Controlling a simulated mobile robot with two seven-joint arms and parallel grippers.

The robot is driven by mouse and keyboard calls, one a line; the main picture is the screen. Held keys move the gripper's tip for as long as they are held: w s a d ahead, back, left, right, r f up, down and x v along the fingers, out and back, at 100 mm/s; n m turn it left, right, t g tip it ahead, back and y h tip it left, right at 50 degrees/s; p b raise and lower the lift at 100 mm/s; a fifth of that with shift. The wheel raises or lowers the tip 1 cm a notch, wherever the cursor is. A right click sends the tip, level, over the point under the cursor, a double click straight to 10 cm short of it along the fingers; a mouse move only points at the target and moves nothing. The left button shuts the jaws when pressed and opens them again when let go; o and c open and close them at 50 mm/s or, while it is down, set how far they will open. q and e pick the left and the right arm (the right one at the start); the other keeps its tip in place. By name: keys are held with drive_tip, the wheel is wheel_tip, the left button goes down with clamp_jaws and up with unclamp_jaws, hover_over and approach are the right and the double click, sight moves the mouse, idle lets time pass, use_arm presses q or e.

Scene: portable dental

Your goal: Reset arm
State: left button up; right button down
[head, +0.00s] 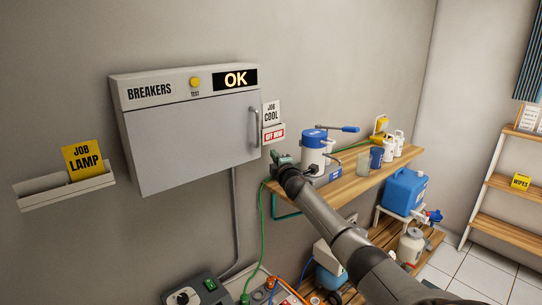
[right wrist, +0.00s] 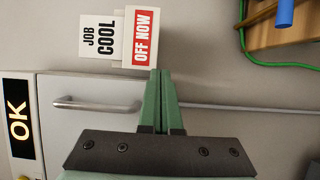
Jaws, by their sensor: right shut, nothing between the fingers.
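My right arm comes in from the lower right in the head view, and its gripper (head: 278,160) is near the left end of the wooden shelf. In the right wrist view its green fingers (right wrist: 161,100) are shut together with nothing between them. They point toward the wall, just by the "OFF NOW" sign (right wrist: 145,38). The breaker box (head: 190,125) is closed, with a bar handle (head: 254,127) on its right and a lit "OK" display (head: 236,79). The "JOB COOL" card (head: 271,112) is on the wall beside it. My left gripper is not in view.
A wooden shelf (head: 350,183) holds a white and blue device (head: 316,150), cups and bottles. A wall tray (head: 62,193) holds a yellow "JOB LAMP" card (head: 83,160). A blue container (head: 404,190) stands below the shelf. A green hose hangs from the shelf's left end.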

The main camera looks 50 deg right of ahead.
drive_tip(key=s+d, duration=0.6)
drive_tip(key=s, duration=0.1)
drive_tip(key=shift+b, duration=0.35)
drive_tip(key=shift+f, duration=0.1)
